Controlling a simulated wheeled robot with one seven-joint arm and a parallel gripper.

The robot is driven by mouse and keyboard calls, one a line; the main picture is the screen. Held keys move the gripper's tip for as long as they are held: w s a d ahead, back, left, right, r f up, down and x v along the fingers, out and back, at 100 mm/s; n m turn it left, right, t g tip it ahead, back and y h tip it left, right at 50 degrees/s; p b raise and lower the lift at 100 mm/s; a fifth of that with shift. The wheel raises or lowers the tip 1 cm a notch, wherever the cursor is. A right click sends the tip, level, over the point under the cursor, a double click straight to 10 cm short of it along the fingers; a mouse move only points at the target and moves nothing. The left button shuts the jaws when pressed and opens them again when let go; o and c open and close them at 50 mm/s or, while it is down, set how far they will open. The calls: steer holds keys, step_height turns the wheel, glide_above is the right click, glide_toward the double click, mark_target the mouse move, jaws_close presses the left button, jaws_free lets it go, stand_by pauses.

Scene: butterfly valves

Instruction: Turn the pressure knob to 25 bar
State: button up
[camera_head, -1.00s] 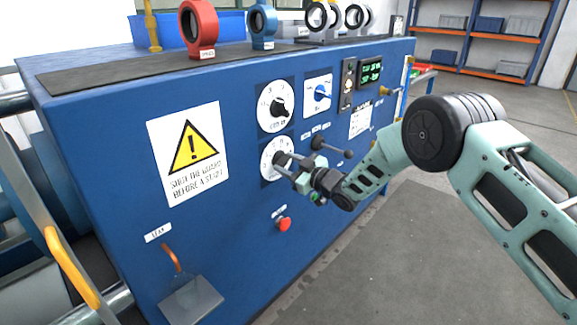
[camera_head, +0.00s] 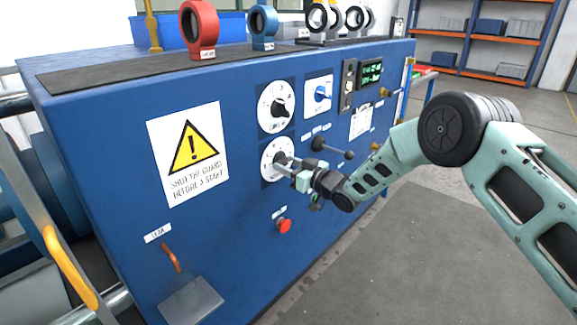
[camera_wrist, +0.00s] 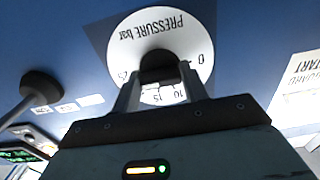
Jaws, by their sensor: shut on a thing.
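The pressure dial (camera_head: 267,166) is the lower white round dial on the blue panel. In the wrist view the dial (camera_wrist: 128,48) appears upside down, with "PRESSURE bar", 0 at the right, 25 at the left, and 10 and 15 partly visible between the fingers. The dark pressure knob (camera_wrist: 160,66) sits at its centre. My gripper (camera_head: 290,163) reaches in from the right, and my gripper's fingers (camera_wrist: 158,88) are shut on the knob. The fingers and palm hide part of the scale, and I cannot tell the knob's exact pointer reading.
Another dial (camera_head: 277,106) is just above, with a blue selector (camera_head: 321,92) beside it. A black lever (camera_head: 333,148) projects close to the right of my gripper. A red button (camera_head: 284,226) is below. The floor to the right is open.

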steer(key=shift+f, duration=0.15)
steer(key=o, duration=1)
steer(key=v, duration=1.7)
steer(key=shift+s+d, duration=0.2)
